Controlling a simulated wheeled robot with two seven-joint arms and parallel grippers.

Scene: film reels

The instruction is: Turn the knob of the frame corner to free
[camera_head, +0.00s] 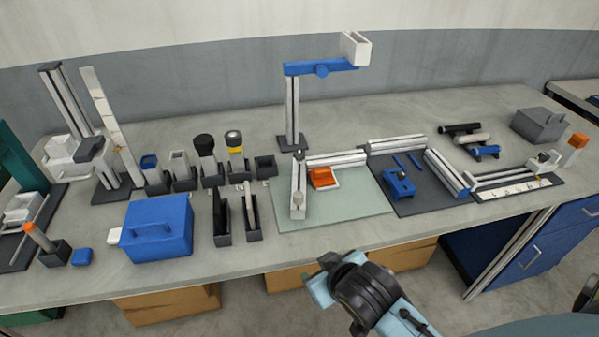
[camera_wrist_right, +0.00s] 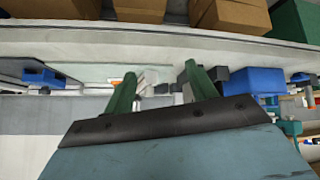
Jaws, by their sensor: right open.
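The frame corner (camera_head: 300,164) is where two pale aluminium rails meet at the back left of a pale green mat (camera_head: 350,200). A small dark knob-like piece shows at this corner; its setting is too small to tell. An orange block (camera_head: 322,177) lies inside the angle of the rails. My right gripper (camera_head: 322,284) is in front of the bench edge, apart from the frame. In the right wrist view, its two green fingers (camera_wrist_right: 163,88) are spread with nothing held between them. My left gripper is not in view.
A tall post with a blue arm (camera_head: 320,68) stands behind the corner. Dark upright holders (camera_head: 222,222) and a blue box (camera_head: 157,227) stand left of the mat. A dark mat (camera_head: 420,203) with a blue part lies to its right. The mat's front is clear.

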